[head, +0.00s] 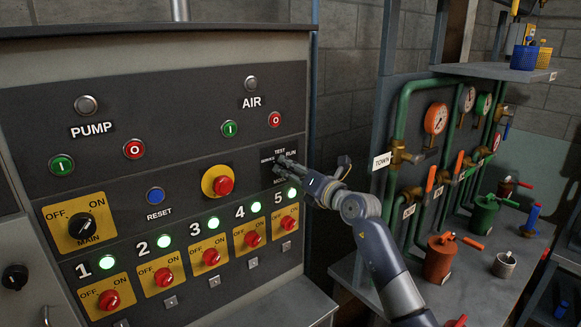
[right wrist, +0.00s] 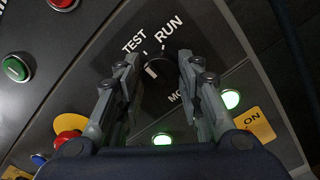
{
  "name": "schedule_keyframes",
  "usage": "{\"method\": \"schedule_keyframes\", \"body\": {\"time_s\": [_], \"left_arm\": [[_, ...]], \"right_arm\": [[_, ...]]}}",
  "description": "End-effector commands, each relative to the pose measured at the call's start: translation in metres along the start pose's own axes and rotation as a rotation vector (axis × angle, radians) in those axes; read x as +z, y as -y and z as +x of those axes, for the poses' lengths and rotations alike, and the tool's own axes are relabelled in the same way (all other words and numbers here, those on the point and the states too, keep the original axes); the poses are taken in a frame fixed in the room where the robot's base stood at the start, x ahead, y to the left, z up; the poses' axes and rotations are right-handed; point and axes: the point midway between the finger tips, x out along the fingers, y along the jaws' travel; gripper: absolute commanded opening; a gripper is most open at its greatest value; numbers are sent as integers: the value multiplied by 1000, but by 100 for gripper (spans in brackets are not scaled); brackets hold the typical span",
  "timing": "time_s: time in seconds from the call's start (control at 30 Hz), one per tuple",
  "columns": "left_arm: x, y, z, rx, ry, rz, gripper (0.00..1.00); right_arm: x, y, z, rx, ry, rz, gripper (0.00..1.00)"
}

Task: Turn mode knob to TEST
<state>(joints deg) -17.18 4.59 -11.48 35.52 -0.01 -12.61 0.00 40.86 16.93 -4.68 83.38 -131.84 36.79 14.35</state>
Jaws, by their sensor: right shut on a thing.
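The mode knob (right wrist: 156,72) is a dark round knob on the black mode plate at the panel's right side. The labels TEST (right wrist: 134,41) and RUN (right wrist: 169,28) stand above it in the right wrist view, with TEST to the left. A small white mark shows on the knob; I cannot tell surely which label it points at. My right gripper (head: 284,164) is shut on the knob, one finger on each side. In the head view the fingers hide most of the knob. The word MODE is partly covered. My left gripper is not in view.
Lit green lamps and red breaker knobs (head: 290,222) sit just below the mode plate. A yellow-ringed red button (head: 223,185) is to its left. The main knob (head: 82,227) is farther left. A bench with pipes and gauges (head: 435,118) stands to the right.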

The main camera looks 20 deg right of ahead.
Motion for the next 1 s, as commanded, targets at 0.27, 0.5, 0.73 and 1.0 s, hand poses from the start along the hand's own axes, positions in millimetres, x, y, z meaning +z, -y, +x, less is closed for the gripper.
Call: {"method": "schedule_keyframes", "body": {"time_s": [0.27, 0.5, 0.73, 1.0], "left_arm": [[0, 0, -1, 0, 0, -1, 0], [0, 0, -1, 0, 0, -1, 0], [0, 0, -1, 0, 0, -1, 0], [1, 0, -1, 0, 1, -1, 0]], "right_arm": [[-1, 1, 0, -1, -1, 8, 10], [-1, 1, 0, -1, 0, 7, 54], [0, 0, 0, 0, 0, 6, 54], [0, 1, -11, 0, 2, 5, 54]]}}
